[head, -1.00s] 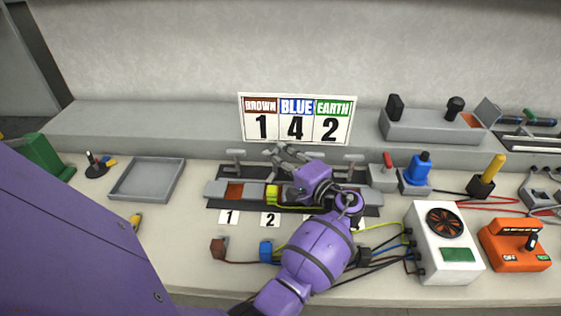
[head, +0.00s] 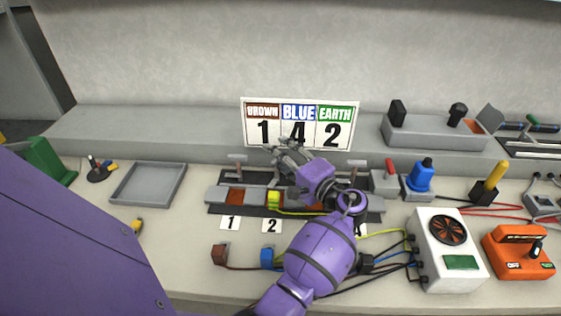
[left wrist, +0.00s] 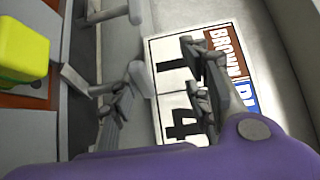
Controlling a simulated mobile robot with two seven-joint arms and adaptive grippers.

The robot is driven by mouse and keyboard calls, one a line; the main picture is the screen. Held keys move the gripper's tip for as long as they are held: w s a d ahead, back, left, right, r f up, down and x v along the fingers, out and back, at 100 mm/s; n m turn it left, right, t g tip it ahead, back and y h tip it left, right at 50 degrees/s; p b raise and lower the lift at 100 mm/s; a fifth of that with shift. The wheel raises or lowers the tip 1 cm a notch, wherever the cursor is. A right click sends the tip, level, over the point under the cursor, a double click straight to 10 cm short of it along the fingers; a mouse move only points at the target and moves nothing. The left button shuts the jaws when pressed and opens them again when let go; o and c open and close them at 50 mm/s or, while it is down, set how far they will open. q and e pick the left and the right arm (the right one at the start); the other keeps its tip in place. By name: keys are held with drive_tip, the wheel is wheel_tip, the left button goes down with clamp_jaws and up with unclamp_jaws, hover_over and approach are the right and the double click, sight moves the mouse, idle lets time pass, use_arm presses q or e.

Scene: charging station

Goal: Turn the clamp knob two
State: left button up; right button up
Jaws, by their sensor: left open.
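The clamp rail (head: 214,195) lies mid-bench. A grey T-shaped clamp knob (head: 237,160) stands behind its left end, above label 1 (head: 229,223). Another T-shaped knob (head: 355,164) stands to the right. My left gripper (head: 284,153) is open, above the back of the rail behind label 2 (head: 271,226); it hides the knob there in the head view. In the left wrist view a T-shaped knob (left wrist: 141,78) shows between the spread fingers, apparently clamp knob two; I cannot tell whether they touch it. The yellow-green connector (head: 273,200) sits in the second slot. My right gripper is not in view.
The sign reading brown 1, blue 4, earth 2 (head: 299,144) stands close behind the gripper. A grey tray (head: 149,184) is at left. A white fan box (head: 447,275) and orange switch box (head: 517,266) stand at right. Several wires lie under my arm.

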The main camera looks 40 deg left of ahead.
use_arm(q)
drive_tip(key=o, duration=1.2)
drive_tip(key=r, duration=0.5)
drive_tip(key=w+a+r, duration=0.1)
drive_tip(key=r, duration=0.1)
drive_tip(key=shift+w+r, duration=0.1)
drive_tip(key=shift+r, duration=0.55)
drive_tip(key=f, duration=0.2)
drive_tip(key=shift+s+f, duration=0.35)
drive_tip(key=shift+s, duration=0.05)
drive_tip(key=shift+c, duration=0.6)
drive_tip(key=shift+v, duration=1.9)
drive_tip(key=shift+c, duration=1.4)
drive_tip(key=v, duration=0.3)
drive_tip(key=shift+s, duration=0.3)
drive_tip(key=c, duration=0.8)
drive_tip(key=shift+s+d+f, duration=0.1)
drive_tip(key=shift+d+f, duration=0.1)
drive_tip(key=shift+d, duration=0.4)
drive_tip(key=shift+s+d+f, duration=0.1)
drive_tip(key=shift+d+f, duration=0.15)
drive_tip(key=shift+d, duration=0.35)
